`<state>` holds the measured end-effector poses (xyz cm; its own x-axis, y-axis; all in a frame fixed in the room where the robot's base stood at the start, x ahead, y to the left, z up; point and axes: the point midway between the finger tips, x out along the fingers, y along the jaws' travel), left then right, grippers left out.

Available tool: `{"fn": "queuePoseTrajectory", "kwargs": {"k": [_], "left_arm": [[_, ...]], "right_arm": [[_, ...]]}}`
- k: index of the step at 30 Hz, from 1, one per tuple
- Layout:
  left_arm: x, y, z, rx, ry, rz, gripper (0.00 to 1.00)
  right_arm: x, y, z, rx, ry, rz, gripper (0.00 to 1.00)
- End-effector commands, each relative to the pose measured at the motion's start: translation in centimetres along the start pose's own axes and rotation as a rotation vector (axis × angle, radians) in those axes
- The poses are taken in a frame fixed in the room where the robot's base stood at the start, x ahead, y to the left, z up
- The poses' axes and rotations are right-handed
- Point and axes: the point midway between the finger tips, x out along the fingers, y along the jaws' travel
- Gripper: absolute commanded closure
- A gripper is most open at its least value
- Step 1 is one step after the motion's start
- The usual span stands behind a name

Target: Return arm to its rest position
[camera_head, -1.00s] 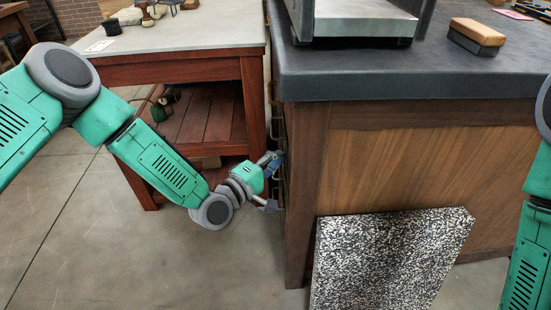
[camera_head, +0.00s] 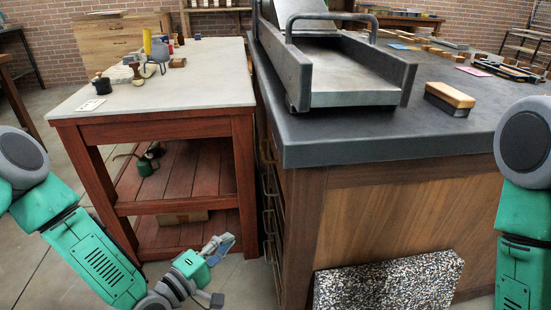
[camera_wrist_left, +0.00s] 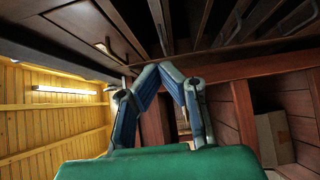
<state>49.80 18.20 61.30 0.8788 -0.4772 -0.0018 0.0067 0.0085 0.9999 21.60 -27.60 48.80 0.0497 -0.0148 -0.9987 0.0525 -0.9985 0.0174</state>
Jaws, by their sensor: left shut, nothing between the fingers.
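My left arm (camera_head: 90,255) is green and grey and comes in at the lower left of the head view. Its gripper (camera_head: 222,265) hangs low between the red wooden table and the dark-topped bench, apart from the drawer handles. In the left wrist view my left gripper (camera_wrist_left: 166,66) has its two blue-grey fingers angled inward, with the tips together and nothing held. My right arm (camera_head: 525,200) hangs at the right edge; its gripper is out of view.
The dark-topped bench (camera_head: 335,145) has drawer handles (camera_head: 268,220) on its left side. A speckled slab (camera_head: 390,285) leans at its front. The red table (camera_head: 150,130) has a lower shelf (camera_head: 165,195) with a green oil can (camera_head: 146,166). A metal press bed (camera_head: 355,75) sits on the bench.

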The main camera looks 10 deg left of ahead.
Motion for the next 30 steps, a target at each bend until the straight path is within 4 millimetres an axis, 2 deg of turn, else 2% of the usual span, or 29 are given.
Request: {"fn": "queuePoseTrajectory", "kwargs": {"k": [2,4,5,7,8,9,11,12,15,18,21,23,30], "left_arm": [[0.0,-0.1,1.1,0.023,-0.019,-0.037,1.00],[-0.7,-0.7,2.9,0.083,-0.060,-0.134,1.00],[-1.4,-1.3,3.9,0.125,-0.087,-0.198,1.00],[-4.0,-2.7,6.4,0.253,-0.179,-0.383,1.00],[-5.7,-3.4,7.3,0.318,-0.229,-0.474,1.00],[-8.3,-4.3,8.0,0.410,-0.300,-0.596,1.00],[-12.6,-5.1,8.4,0.539,-0.410,-0.769,1.00],[-15.5,-5.3,8.1,0.615,-0.479,-0.872,1.00],[-21.8,-4.9,6.8,0.762,-0.630,-1.085,1.00],[-26.3,-3.9,5.3,0.850,-0.738,-1.232,1.00],[-28.9,-3.0,4.4,0.894,-0.800,-1.320,1.00],[-29.7,-2.7,4.2,0.907,-0.821,-1.348,1.00],[-29.9,-2.6,4.1,0.911,-0.826,-1.358,1.00]], "right_arm": [[-0.4,0.0,0.0,0.000,0.000,0.000,0.60],[-1.4,0.0,-0.1,0.001,0.000,0.000,0.60],[-2.0,0.0,-0.1,0.001,0.000,0.000,0.60],[-3.7,0.1,-0.2,0.001,0.000,0.001,0.60],[-4.5,0.1,-0.2,0.001,0.000,0.001,0.60],[-5.5,0.1,-0.3,0.001,0.000,0.001,0.60],[-6.8,0.1,-0.4,0.002,0.001,0.001,0.60],[-7.6,0.1,-0.4,0.002,0.001,0.001,0.60],[-9.1,0.1,-0.5,0.002,0.001,0.001,0.60],[-10.0,0.1,-0.6,0.001,0.000,0.001,0.60],[-10.4,0.1,-0.6,0.001,0.000,0.000,0.60],[-10.5,0.1,-0.6,0.000,0.000,0.000,0.60],[-10.5,0.1,-0.6,0.000,0.000,0.000,0.60]]}}
